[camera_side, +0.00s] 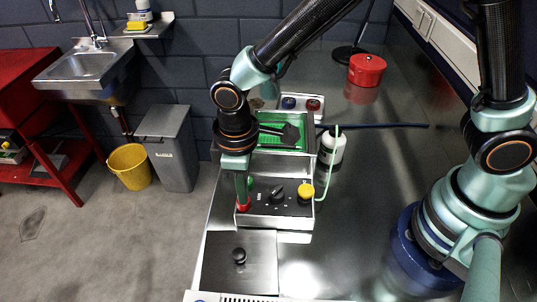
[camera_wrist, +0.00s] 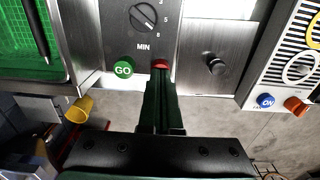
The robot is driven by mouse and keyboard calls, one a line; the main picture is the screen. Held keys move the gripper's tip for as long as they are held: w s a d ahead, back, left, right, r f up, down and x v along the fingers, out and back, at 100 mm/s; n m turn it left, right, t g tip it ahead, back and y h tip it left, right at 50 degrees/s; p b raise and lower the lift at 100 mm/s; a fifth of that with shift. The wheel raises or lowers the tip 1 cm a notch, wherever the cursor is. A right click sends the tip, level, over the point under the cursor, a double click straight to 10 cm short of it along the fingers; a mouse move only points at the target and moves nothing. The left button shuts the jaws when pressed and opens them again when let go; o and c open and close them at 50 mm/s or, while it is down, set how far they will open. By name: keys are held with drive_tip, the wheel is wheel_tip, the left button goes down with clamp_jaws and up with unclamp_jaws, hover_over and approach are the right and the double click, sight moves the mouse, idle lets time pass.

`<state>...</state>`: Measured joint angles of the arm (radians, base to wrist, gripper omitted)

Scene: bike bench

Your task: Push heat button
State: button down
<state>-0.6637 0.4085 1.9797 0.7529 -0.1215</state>
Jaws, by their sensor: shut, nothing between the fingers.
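My gripper (camera_side: 243,197) is shut and empty, pointing down at the front left corner of the control panel (camera_side: 268,210). In the side view a red button (camera_side: 243,206) shows right below its fingertips. In the wrist view the fingertips (camera_wrist: 160,78) lie over the near edge of that red button (camera_wrist: 160,64), hiding part of it; I cannot tell whether they touch. A green GO button (camera_wrist: 123,68) is just left of it. A dial (camera_wrist: 143,17) marked MIN sits above them. No label reading heat is legible.
A plate with a black knob (camera_side: 239,256) lies in front. Another device with a blue ON button (camera_wrist: 266,101) and an orange button (camera_wrist: 296,106) is at the wrist view's right.

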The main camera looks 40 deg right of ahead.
drive_tip(key=shift+f, duration=0.1)
drive_tip(key=shift+s+f, duration=0.1)
drive_tip(key=shift+f, duration=0.8)
wheel_tip(320, 180, up, 14)
drive_tip(key=shift+w+a+r, duration=0.15)
drive_tip(key=shift+w+r, duration=0.1)
idle(0.3)
drive_tip(key=d+r+m+t, duration=0.1)
drive_tip(key=d+m+t, duration=0.1)
drive_tip(key=d, duration=0.6)
drive_tip(key=s+d+r+m+t, duration=0.1)
drive_tip(key=d+m, duration=0.3)
drive_tip(key=d, duration=0.4)
drive_tip(key=s+d+r+m+t, duration=0.1)
drive_tip(key=d+r+m+t, duration=0.1)
drive_tip(key=d, duration=0.6)
drive_tip(key=shift+s+d+r+m+t, duration=0.2)
drive_tip(key=shift+r+m+t, duration=0.1)
drive_tip(key=shift+r+m, duration=0.25)
